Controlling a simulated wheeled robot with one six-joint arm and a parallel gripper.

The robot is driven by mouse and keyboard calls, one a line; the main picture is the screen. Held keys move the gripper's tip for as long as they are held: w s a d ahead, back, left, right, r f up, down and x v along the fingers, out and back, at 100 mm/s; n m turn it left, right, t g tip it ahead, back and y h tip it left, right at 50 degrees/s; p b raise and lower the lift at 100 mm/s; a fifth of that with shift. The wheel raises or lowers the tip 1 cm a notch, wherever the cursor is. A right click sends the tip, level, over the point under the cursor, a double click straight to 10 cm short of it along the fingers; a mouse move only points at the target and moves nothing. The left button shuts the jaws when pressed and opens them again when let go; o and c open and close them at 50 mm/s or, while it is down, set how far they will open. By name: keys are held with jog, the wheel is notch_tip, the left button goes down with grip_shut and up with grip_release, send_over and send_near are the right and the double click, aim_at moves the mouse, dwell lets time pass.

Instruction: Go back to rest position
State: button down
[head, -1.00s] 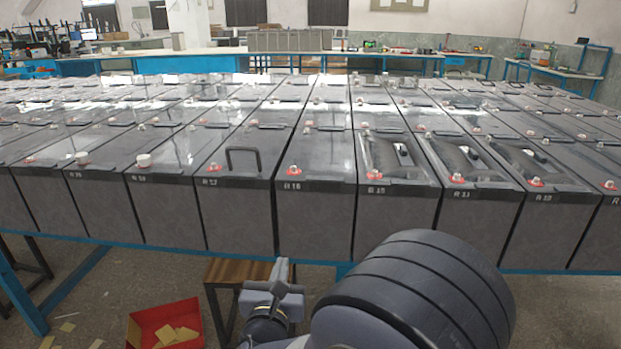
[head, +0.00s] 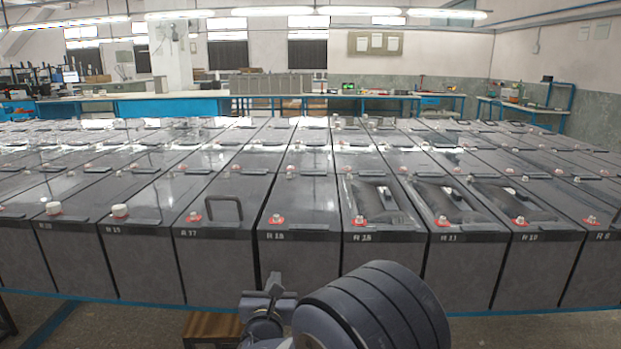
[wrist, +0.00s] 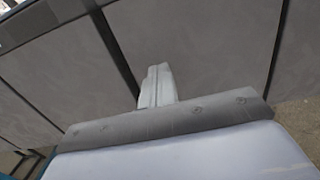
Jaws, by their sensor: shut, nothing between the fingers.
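My gripper shows in the wrist view (wrist: 157,86), its fingers together and empty, pointing toward the grey front faces of the batteries. In the head view my arm is folded low at the bottom middle, in front of the battery row; the fingertips are hard to make out there. The front row of large grey batteries (head: 312,255) stands across the picture, with dark tops, red-ringed terminals and white labels. One battery left of centre has a raised black handle (head: 224,207). My gripper looks apart from the batteries, though the exact gap cannot be told.
The batteries stand in close rows on a blue-framed rack (head: 100,302). A wooden stool (head: 212,325) is on the floor below, beside my arm. Workbenches (head: 170,105) line the back, and a notice board (head: 375,43) hangs on the far wall.

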jog(key=shift+w, duration=0.55)
jog(key=shift+d, duration=0.1)
